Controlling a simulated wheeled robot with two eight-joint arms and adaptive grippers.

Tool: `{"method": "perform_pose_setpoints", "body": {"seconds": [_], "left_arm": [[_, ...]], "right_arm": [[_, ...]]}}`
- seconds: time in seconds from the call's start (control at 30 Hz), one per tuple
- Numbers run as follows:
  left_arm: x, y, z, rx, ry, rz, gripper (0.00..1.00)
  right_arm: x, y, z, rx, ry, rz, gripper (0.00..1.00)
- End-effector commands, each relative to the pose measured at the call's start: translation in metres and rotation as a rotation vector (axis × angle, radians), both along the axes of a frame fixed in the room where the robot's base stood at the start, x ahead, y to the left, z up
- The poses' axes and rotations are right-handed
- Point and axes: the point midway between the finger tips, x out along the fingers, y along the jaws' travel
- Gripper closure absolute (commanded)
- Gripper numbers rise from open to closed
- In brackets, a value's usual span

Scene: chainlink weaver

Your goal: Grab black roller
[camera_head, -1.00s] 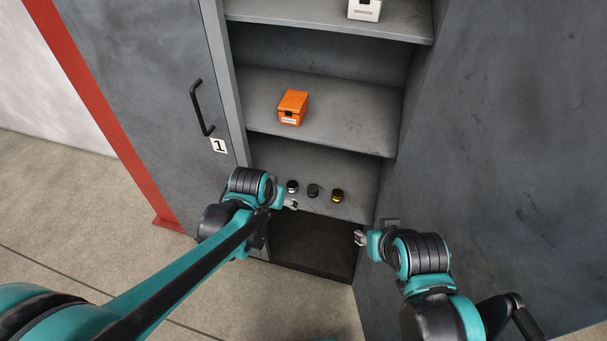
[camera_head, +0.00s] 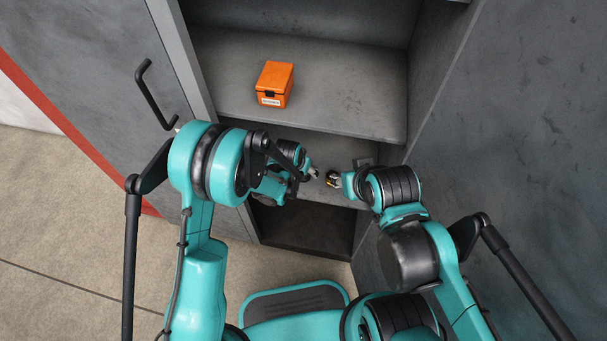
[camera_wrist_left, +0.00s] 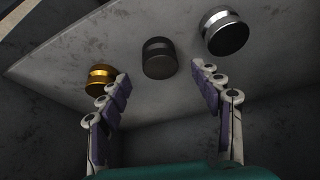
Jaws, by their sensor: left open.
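The black roller (camera_wrist_left: 158,58) stands on the lower shelf, between a gold roller (camera_wrist_left: 99,79) and a silver roller (camera_wrist_left: 226,32) in the left wrist view. My left gripper (camera_wrist_left: 161,80) is open, with its two fingers spread to either side of the black roller and no contact visible. In the head view my left gripper (camera_head: 314,173) is at the lower shelf, and the arm hides the black and silver rollers. The gold roller (camera_head: 332,179) shows close to my right gripper (camera_head: 338,181), whose fingers are too small and overlapped to read.
An orange box (camera_head: 274,84) sits on the shelf above (camera_head: 340,92). The cabinet's left door (camera_head: 95,75) with a handle stands open, and a grey panel (camera_head: 530,130) bounds the right. A dark recess (camera_head: 305,228) lies below the lower shelf.

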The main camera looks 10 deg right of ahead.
Motion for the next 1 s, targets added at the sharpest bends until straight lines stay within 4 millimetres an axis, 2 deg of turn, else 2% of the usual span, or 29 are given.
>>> {"method": "perform_pose_setpoints", "body": {"seconds": [0.13,0.23,0.47,0.5,0.57,0.73,1.0], "left_arm": [[0.008,-0.004,-0.026,0.0,0.0,0.001,0.35],[0.013,-0.007,-0.038,0.0,0.0,0.001,0.35],[0.014,-0.008,-0.039,0.0,0.0,0.001,0.35],[0.014,-0.008,-0.039,0.0,0.0,0.001,0.38],[0.014,-0.008,-0.039,0.0,0.0,0.001,0.53],[0.014,-0.008,-0.039,0.0,0.0,0.001,0.98],[0.015,-0.008,-0.038,0.0,-0.001,0.001,1.0]], "right_arm": [[0.0,0.0,-0.019,0.0,0.0,0.0,0.6],[0.0,0.0,-0.024,0.0,0.0,0.0,0.6],[0.0,0.0,-0.023,0.0,0.0,0.0,0.6],[0.0,0.0,-0.023,0.0,0.0,0.0,0.6],[0.0,0.0,-0.023,0.0,0.0,0.0,0.6],[0.0,0.0,-0.023,0.0,0.0,0.0,0.6],[0.0,0.0,-0.023,0.0,0.0,0.0,0.6]]}}
